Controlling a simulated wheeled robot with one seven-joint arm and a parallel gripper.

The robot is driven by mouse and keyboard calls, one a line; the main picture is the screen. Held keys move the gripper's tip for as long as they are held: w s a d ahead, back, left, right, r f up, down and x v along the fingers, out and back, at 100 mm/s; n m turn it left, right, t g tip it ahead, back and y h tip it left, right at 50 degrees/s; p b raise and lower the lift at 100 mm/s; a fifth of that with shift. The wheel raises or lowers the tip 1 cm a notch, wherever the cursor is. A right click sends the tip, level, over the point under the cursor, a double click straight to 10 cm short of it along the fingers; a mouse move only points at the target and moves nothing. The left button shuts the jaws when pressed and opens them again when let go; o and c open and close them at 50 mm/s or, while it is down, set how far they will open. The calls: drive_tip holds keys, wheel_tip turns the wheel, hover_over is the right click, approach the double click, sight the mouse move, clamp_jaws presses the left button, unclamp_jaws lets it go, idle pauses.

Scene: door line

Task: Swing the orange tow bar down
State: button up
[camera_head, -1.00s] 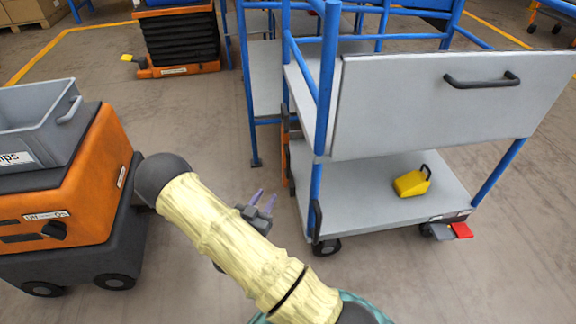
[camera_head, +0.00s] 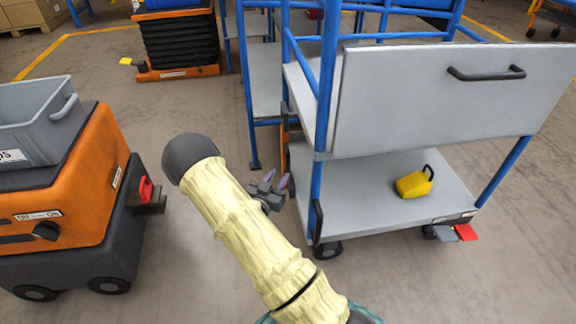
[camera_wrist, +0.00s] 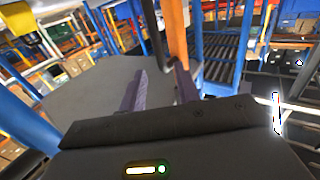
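The orange tow bar (camera_head: 285,127) stands upright at the left end of the blue-framed cart (camera_head: 318,190), partly hidden behind the cart's posts. In the wrist view the orange tow bar (camera_wrist: 177,30) rises just beyond the fingertips, nearer the right finger, with a dark part beside it. My gripper (camera_head: 276,179) is left of the cart and below the visible part of the bar. In the wrist view my gripper (camera_wrist: 159,68) has its two purple fingers apart with nothing clearly between them. I cannot tell whether the right finger touches the bar.
An orange tugger (camera_head: 75,200) with a grey bin (camera_head: 35,120) stands at the left, its red-handled hitch facing the cart. A yellow box (camera_head: 413,184) lies on the cart's lower deck. Red and grey pedals (camera_head: 466,232) stick out at right. Floor between tugger and cart is open.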

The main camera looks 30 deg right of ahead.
sight(287, 163)
drive_tip(key=b+x, duration=0.2)
drive_tip(key=x, duration=0.5)
drive_tip(key=shift+f+b, duration=0.1)
drive_tip(key=shift+b, duration=0.2)
drive_tip(key=shift+w+d, duration=0.45)
clamp_jaws()
